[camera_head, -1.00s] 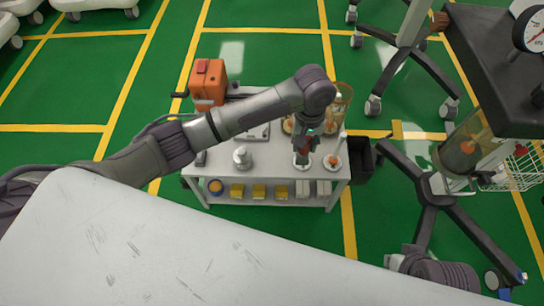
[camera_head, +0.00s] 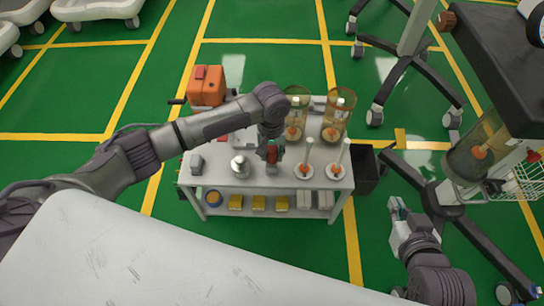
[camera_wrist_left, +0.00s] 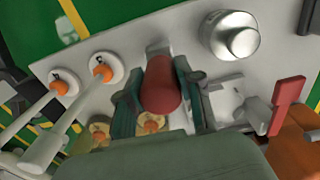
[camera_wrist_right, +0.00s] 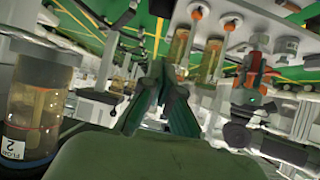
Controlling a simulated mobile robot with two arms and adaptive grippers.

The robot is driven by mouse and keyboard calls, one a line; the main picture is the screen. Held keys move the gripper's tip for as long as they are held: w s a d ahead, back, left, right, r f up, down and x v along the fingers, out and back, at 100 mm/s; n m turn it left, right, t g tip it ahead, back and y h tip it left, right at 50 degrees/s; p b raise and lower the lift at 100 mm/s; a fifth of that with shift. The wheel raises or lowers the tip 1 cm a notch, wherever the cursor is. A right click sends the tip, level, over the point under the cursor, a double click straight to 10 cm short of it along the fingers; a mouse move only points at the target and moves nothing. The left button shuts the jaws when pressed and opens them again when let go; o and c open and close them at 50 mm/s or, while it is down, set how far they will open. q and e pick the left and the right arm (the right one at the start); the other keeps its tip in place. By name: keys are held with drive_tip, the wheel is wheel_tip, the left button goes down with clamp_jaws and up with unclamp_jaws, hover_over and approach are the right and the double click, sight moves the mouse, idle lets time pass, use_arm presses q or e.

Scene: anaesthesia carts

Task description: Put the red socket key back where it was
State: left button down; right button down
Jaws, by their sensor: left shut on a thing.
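The red socket key (camera_head: 272,153) is held by my left gripper (camera_head: 270,148) over the front middle of the white cart (camera_head: 226,183). In the left wrist view the key (camera_wrist_left: 160,88) stands between the two fingers, its grey end toward the cart top. I cannot tell whether that end touches the top. A shiny metal pot (camera_head: 240,166) stands just left of the key; two white discs with orange-based pale rods (camera_head: 304,170) stand to its right. My right gripper (camera_head: 397,208) is right of the cart, empty, with fingertips together in the right wrist view (camera_wrist_right: 166,80).
Two amber clear cylinders (camera_head: 336,117) stand at the cart's back right. An orange case (camera_head: 207,87) is at the back left. A dark bin (camera_head: 366,172) hangs at the cart's right side. A wheeled stand with a white wire basket (camera_head: 518,178) is at the right.

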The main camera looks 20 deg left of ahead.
use_arm(q)
drive_tip(key=shift+f, duration=0.65)
use_arm(e)
drive_tip(key=shift+w+a+r+t+y, duration=0.15)
drive_tip(key=shift+w+a+r+t, duration=0.1)
drive_tip(key=shift+w+r+t, duration=0.3)
drive_tip(key=shift+w+a+r+t+y, duration=0.2)
drive_tip(key=shift+w+r+t, duration=0.15)
drive_tip(key=shift+r, duration=0.3)
use_arm(q)
drive_tip(key=c, duration=0.7)
unclamp_jaws()
drive_tip(key=shift+f, duration=0.1)
drive_tip(key=shift+c, duration=0.2)
use_arm(e)
drive_tip(key=shift+s+d+f, duration=0.1)
drive_tip(key=shift+s+f, duration=0.05)
drive_tip(key=shift+f, duration=0.1)
